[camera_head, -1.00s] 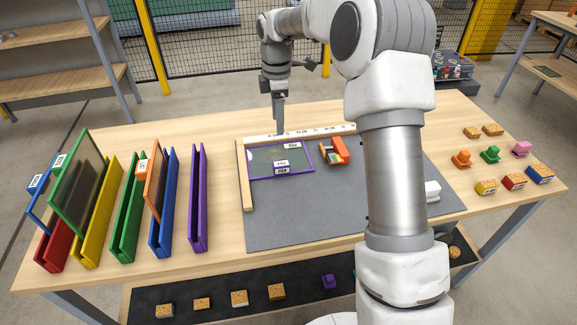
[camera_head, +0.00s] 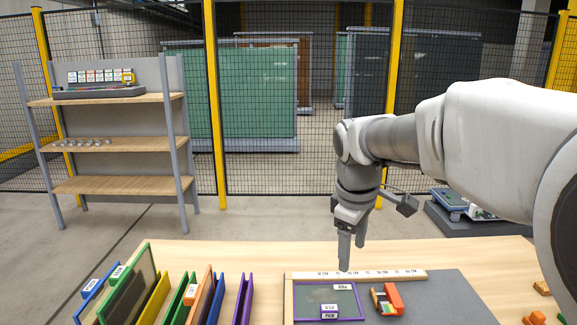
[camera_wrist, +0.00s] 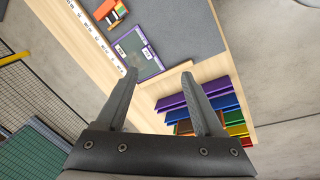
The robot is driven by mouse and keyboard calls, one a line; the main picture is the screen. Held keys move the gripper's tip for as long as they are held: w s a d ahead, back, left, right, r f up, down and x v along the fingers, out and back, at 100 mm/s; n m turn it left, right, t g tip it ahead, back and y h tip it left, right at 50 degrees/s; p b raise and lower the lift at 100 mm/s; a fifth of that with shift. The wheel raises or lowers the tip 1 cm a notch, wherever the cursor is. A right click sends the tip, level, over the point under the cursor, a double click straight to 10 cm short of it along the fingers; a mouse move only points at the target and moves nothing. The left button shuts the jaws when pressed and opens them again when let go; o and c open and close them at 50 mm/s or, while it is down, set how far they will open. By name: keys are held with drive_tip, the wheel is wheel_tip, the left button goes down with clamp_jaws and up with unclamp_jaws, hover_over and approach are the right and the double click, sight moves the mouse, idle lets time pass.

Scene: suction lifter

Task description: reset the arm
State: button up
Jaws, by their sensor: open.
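My gripper (camera_head: 351,250) hangs pointing down above the back part of the workbench, near the ruler strip. In the wrist view my gripper (camera_wrist: 160,75) has its two fingers spread apart with nothing between them. A purple-framed panel (camera_head: 345,299) with small labels lies flat on the grey mat (camera_head: 440,295), against the wooden L-shaped ruler fence (camera_head: 400,275). It also shows in the wrist view (camera_wrist: 132,45). An orange tool (camera_head: 393,297) lies on the mat just right of the panel, apart from the gripper.
Coloured slotted racks (camera_head: 243,300) stand at the bench's left, with a green-framed panel (camera_head: 128,288) leaning in them. A shelf unit (camera_head: 120,185) stands behind at left, before a mesh fence. Small blocks (camera_head: 535,318) sit at right. Air above the bench is clear.

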drive_tip(key=s+d+m+t+p, duration=0.2)
drive_tip(key=s+m, duration=0.8)
drive_tip(key=s, duration=1)
drive_tip(key=shift+r+m+t+y, duration=0.3)
drive_tip(key=shift+r+t+y, duration=0.1)
drive_tip(key=shift+t, duration=0.2)
drive_tip(key=shift+s, duration=0.1)
